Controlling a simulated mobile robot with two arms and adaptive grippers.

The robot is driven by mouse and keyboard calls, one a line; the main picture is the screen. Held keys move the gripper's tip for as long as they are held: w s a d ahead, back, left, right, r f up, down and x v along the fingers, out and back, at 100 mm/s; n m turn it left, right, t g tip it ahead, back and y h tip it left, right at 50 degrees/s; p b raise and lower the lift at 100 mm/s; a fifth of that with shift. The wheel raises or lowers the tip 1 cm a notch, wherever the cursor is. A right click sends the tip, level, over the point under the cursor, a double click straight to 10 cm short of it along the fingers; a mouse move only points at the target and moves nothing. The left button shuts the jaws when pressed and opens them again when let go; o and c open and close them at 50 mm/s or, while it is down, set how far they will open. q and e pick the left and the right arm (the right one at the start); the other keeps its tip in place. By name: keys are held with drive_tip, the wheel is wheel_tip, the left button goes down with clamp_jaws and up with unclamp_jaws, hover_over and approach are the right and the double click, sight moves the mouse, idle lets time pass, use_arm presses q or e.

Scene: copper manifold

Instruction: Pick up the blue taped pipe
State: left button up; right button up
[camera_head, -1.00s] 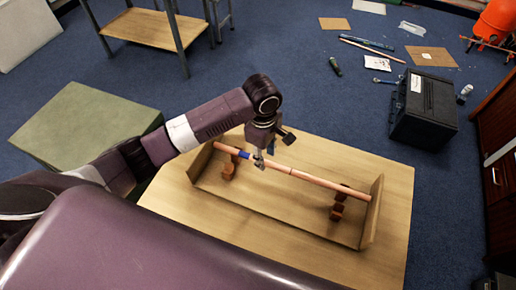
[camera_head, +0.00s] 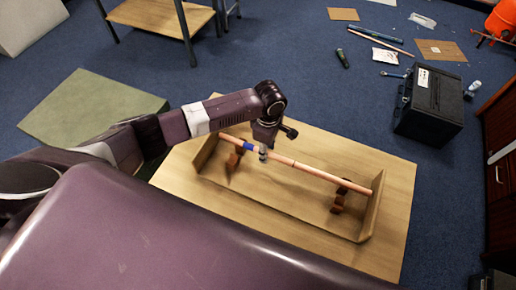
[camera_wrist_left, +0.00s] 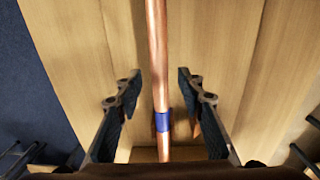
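The copper pipe (camera_head: 315,173) with a blue tape band (camera_head: 248,147) lies across two brown supports in a shallow wooden tray (camera_head: 225,185). My left gripper (camera_head: 263,153) is over the pipe, just right of the tape. In the left wrist view, the left gripper (camera_wrist_left: 158,78) is open, with one finger on each side of the pipe (camera_wrist_left: 157,45) and a gap on both sides. The blue tape (camera_wrist_left: 162,121) shows between the fingers, nearer the wrist side of that picture. My right gripper is not in view.
The tray sits on a wooden tabletop (camera_head: 385,250). A green box (camera_head: 90,110) stands at left and a black case (camera_head: 430,105) on the blue floor at right. A wooden shelf (camera_head: 160,14) is behind. Loose items lie on the floor at the back right.

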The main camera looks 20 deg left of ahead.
use_arm(q)
drive_tip(key=shift+c, duration=0.7)
clamp_jaws()
drive_tip(key=shift+r, duration=0.2)
